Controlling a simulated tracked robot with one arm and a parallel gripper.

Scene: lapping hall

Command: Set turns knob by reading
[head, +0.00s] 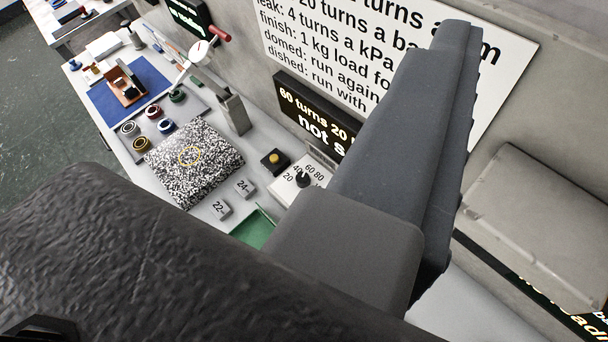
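The turns knob (303,180) is small and black, on a white panel (283,192) marked 20, 40, 60 and 80. Which number it points at is too small to tell. A dark display (305,112) on the wall behind it shows bright text starting "60 turns 20" and "not s"; the rest is hidden. My gripper (455,45) shows as long dark grey parts reaching up the right side, in front of the wall sign. It appears apart from the knob, to its right in the picture. The gap between its fingers cannot be made out.
A white wall sign (350,50) lists rules, partly covered. Beside the panel are a black box with a yellow button (274,160), blocks marked 22 (221,209) and 24 (244,187), a speckled slab (190,165) and a green tray (254,228). A grey post (234,113) stands behind.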

